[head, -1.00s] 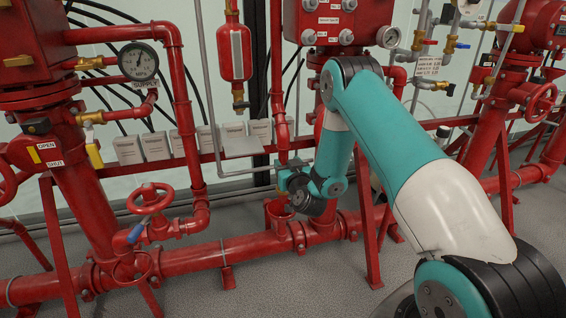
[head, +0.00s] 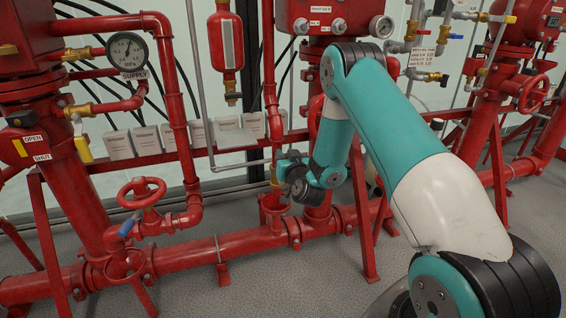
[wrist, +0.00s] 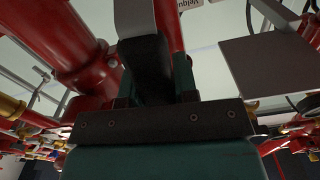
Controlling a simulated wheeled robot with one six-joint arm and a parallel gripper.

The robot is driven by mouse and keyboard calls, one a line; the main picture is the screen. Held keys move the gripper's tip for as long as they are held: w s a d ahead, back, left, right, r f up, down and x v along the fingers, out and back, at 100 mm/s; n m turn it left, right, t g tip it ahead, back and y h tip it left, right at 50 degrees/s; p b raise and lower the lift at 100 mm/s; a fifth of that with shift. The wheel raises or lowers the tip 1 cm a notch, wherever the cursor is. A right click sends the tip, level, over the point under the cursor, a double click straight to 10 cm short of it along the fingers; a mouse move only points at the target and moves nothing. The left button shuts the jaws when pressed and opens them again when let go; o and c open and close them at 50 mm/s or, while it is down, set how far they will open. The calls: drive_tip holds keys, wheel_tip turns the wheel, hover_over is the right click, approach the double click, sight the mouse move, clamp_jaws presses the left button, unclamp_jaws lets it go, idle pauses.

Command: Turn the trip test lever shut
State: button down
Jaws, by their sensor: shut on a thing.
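My gripper (head: 284,168) is above the red funnel (head: 273,206) on the low pipe, beside a thin vertical pipe with a brass fitting. In the wrist view my gripper (wrist: 154,84) is shut on the trip test lever (wrist: 135,18). The lever shows as a flat grey strip running into a dark sleeve between the fingers. In the head view the gripper and wrist hide the lever, so its angle to the pipe cannot be told there.
A red handwheel (head: 142,192) with a blue-handled valve stands left of the funnel. A supply gauge (head: 126,47) and red bottle (head: 225,52) are above. The low red pipe (head: 190,258) crosses in front. Grey floor is free in the foreground.

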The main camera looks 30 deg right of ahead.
drive_tip(key=s+d+f+m+b, duration=0.2)
drive_tip(key=d+f+m+b, duration=0.6)
drive_tip(key=m+b, duration=0.8)
drive_tip(key=shift+s+d+f+m+b, duration=0.3)
drive_tip(key=shift+d+f+m+b, duration=0.1)
drive_tip(key=shift+f+b, duration=0.75)
drive_tip(key=shift+f, duration=0.1)
drive_tip(key=c, duration=0.9)
unclamp_jaws()
